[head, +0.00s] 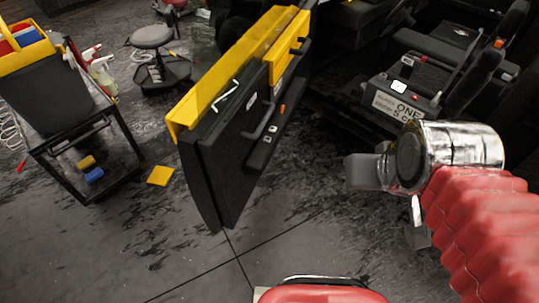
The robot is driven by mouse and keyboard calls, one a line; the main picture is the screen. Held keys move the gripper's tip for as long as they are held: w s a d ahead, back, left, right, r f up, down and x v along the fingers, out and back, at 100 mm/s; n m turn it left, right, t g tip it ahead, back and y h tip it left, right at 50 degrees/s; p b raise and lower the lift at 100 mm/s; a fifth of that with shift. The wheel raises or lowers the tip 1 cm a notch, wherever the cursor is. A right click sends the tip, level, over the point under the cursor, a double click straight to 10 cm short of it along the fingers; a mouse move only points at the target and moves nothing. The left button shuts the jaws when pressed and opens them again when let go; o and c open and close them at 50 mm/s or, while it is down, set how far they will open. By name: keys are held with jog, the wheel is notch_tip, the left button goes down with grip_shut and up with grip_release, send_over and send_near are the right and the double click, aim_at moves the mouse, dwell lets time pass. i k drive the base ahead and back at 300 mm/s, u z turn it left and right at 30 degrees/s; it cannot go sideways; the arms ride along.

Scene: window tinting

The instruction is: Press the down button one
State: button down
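A black car door (225,170) stands upright at centre with a yellow cover over its top edge. Its armrest bears two small dark switches with white marks, the upper switch (272,128) and the lower switch (265,140). A dark box (440,82) by the car seats has a label (397,107) reading "ONE", a white lit button (399,87) and a small red button (415,97). Which button is "down" is too small to read. My gripper (389,205) is right of the door and in front of the box, touching neither. Its grey fingers look apart and empty.
A black cart (75,130) with spray bottles (102,75) stands at left. The dark floor between door and gripper is clear.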

aim_at(267, 139)
jog(key=k, duration=0.6)
jog(key=u, duration=1)
jog(key=i, duration=1.45)
jog(key=u, duration=0.05)
